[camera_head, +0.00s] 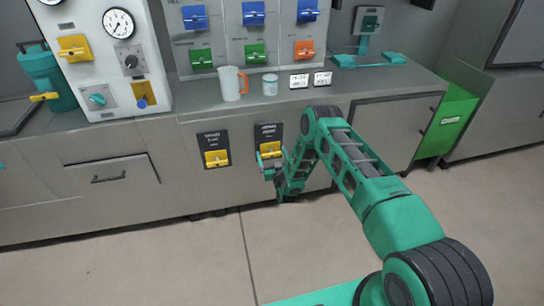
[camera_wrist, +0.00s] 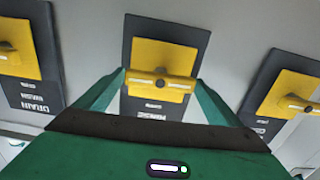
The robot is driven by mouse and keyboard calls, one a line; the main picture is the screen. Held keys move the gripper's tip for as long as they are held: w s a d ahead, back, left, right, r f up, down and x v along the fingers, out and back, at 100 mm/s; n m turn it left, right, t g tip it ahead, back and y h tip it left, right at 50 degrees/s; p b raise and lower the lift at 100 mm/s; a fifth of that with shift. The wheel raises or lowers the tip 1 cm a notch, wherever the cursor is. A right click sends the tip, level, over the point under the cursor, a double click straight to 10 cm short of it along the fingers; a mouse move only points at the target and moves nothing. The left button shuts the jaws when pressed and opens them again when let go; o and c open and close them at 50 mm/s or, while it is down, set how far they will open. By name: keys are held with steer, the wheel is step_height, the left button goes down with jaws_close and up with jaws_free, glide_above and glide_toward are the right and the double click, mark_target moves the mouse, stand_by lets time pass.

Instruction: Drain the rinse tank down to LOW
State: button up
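Yellow valve handles sit on dark labelled plates on the lower cabinet front. In the wrist view the left handle (camera_wrist: 18,60) has an upside-down label that seems to read DRAIN RINSE. The middle handle (camera_wrist: 162,82) lies between the fingertips of my gripper (camera_wrist: 160,84). The fingers are spread wide, one near each end of its bar; contact cannot be told. A third handle (camera_wrist: 288,100) is at the right. In the head view my gripper (camera_head: 270,166) is at the right visible handle (camera_head: 270,150); the other visible handle (camera_head: 216,158) is to its left. No rinse tank can be made out.
A panel with a round gauge (camera_head: 118,23) stands at the left. A green bin (camera_head: 447,120) is at the right. The floor is clear.

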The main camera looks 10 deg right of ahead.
steer(key=shift+o, duration=0.2)
steer(key=s, duration=1)
steer(key=shift+s, duration=0.35)
stand_by(1.0)
